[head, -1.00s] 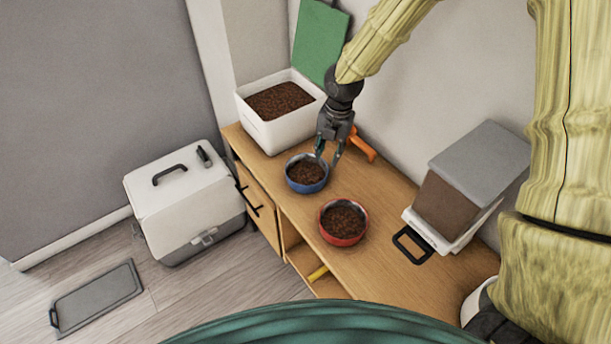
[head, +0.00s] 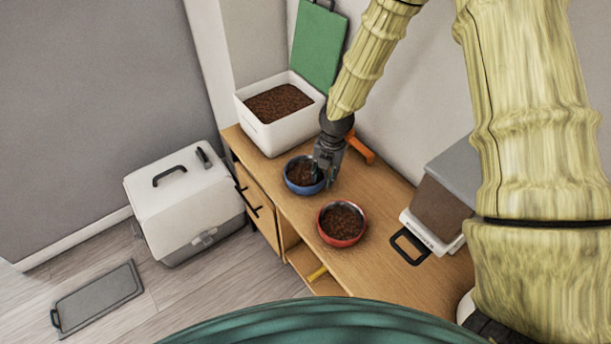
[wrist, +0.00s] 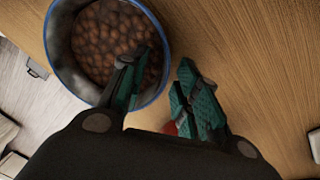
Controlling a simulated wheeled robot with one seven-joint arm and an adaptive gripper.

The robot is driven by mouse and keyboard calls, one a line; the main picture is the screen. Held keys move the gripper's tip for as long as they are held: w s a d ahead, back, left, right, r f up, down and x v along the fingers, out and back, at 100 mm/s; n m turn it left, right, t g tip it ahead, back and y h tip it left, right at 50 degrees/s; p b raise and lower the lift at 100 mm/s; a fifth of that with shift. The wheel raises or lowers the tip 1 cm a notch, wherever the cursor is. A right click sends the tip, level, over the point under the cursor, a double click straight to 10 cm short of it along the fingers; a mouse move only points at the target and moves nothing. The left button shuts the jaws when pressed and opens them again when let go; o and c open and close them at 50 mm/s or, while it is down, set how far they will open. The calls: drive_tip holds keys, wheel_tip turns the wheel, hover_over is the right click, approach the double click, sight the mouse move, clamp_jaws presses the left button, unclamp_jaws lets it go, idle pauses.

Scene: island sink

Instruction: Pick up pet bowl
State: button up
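A blue pet bowl (head: 291,185) filled with brown kibble stands on the wooden cabinet top. It also shows in the wrist view (wrist: 62,68). My gripper (head: 323,182) is at the bowl's right side, pointing down. In the wrist view my gripper (wrist: 164,88) has one finger over the inside of the bowl and the other outside it, with the rim between them. A gap shows between the fingers, so it is open. A second pet bowl, red with kibble (head: 342,240), stands nearer on the same top, apart from my gripper.
A white bin of kibble (head: 270,133) stands behind the blue bowl, with a green board (head: 318,45) behind it. An orange-handled object (head: 360,147) lies near the wall. A food container (head: 437,212) stands at right. A pet carrier (head: 180,190) is on the floor.

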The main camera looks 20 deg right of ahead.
drive_tip(key=shift+f, duration=0.55)
clamp_jaws()
drive_tip(key=shift+r, duration=0.15)
